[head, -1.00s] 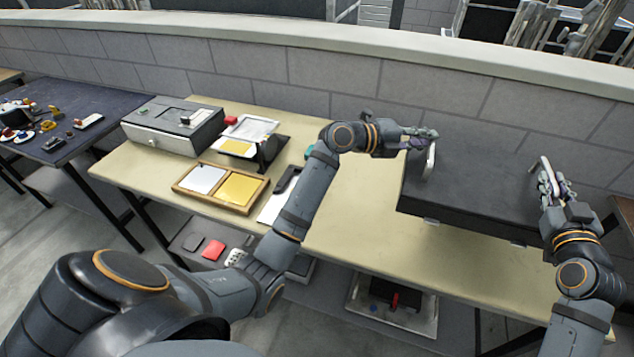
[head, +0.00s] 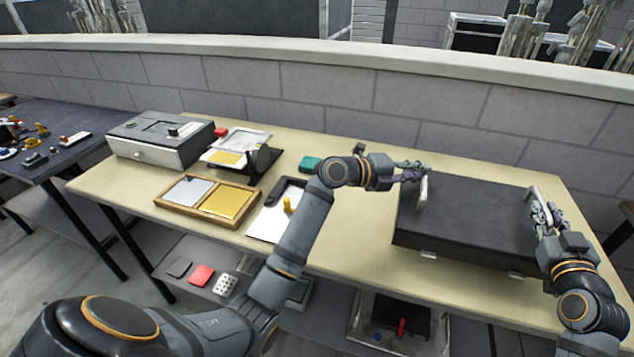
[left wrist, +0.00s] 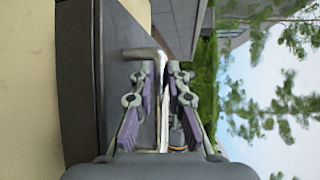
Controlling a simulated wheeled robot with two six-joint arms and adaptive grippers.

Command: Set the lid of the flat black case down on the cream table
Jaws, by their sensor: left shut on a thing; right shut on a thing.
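The flat black case lid (head: 470,215) is at the right part of the cream table (head: 345,235) in the head view, roughly level. Pale latches show along its front side. I cannot tell whether its underside touches the table. My left gripper (head: 422,174) is shut on the pale handle at the lid's left end. In the left wrist view this metal handle (left wrist: 160,70) stands between the fingers, beside the dark lid (left wrist: 80,70). My right gripper (head: 540,208) is shut on the handle at the lid's right end. Fingers partly hide both handles.
A wooden tray (head: 163,201), a grey box (head: 150,148), a teal block (head: 311,163) and a white sheet with a dark piece (head: 265,226) stand left of the lid. A block wall (head: 330,105) runs behind the table. A cream strip is bare behind the lid.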

